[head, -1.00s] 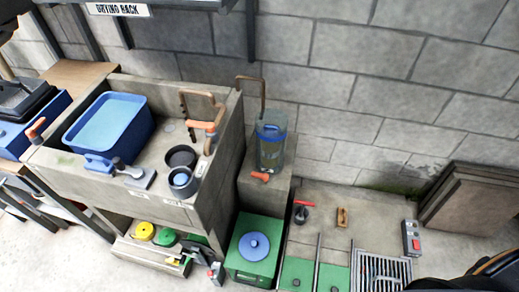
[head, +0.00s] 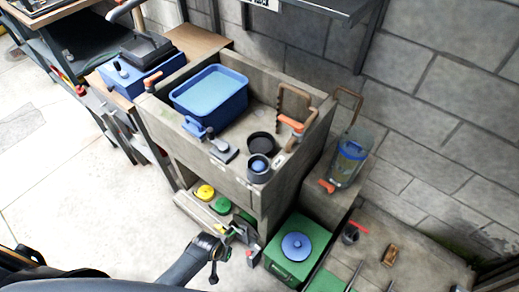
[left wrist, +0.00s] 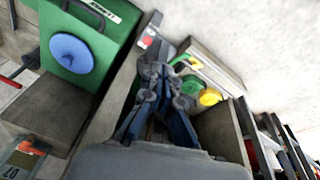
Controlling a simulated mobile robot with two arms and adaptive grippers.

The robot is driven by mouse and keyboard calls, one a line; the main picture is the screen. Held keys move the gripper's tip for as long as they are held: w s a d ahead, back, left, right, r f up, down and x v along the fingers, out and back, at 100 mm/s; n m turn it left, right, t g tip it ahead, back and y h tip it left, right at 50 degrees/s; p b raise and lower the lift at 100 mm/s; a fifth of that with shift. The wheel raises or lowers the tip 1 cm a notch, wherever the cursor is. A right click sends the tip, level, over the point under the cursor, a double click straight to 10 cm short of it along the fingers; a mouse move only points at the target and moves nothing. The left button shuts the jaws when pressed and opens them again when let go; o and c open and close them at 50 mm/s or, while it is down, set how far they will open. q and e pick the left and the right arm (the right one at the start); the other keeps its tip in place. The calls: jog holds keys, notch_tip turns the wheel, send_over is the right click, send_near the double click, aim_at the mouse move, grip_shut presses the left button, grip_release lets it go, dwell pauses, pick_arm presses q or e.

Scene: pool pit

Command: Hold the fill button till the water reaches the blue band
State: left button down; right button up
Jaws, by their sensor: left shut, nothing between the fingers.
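The clear cylinder (head: 347,165) stands on a concrete block right of the sink, with a blue band (head: 352,149) around its upper part. I cannot make out the water level in it. A small grey box (head: 253,257) with a red button stands low beside the green crate; it also shows in the left wrist view (left wrist: 147,40). My left gripper (head: 237,233) is between the low shelf and the crate, near this box. In the left wrist view its dark fingers (left wrist: 154,78) are shut and empty, just short of the box; contact cannot be told. My right gripper is not in view.
The green crate (head: 278,262) with a blue round lid is right of my left gripper. The low shelf (head: 195,212) with yellow and green discs is on its left. The concrete sink (head: 285,180) holds a blue tub (head: 208,108). Floor at left is clear.

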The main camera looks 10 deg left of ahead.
pick_arm(q)
jog(key=w+d+r+p, duration=0.1)
jog(key=w+d+r, duration=0.15)
jog(key=r, duration=0.45)
jog(key=w+d+r+h+p, duration=0.1)
jog(key=w+d+r, duration=0.1)
jog(key=w+r, duration=0.35)
jog(key=w+d+r+p, duration=0.1)
jog(key=d+r, duration=0.1)
jog(key=r, duration=0.6)
notch_tip(320, 180, up, 31)
jog(key=m+g+y+p, duration=0.2)
jog(key=m+p, duration=0.2)
send_over(258, 165)
jog(key=shift+f, duration=0.1)
notch_tip(258, 165, down, 14)
jog(key=p, duration=0.2)
jog(key=shift+p, duration=0.4)
jog(key=shift+f, duration=0.1)
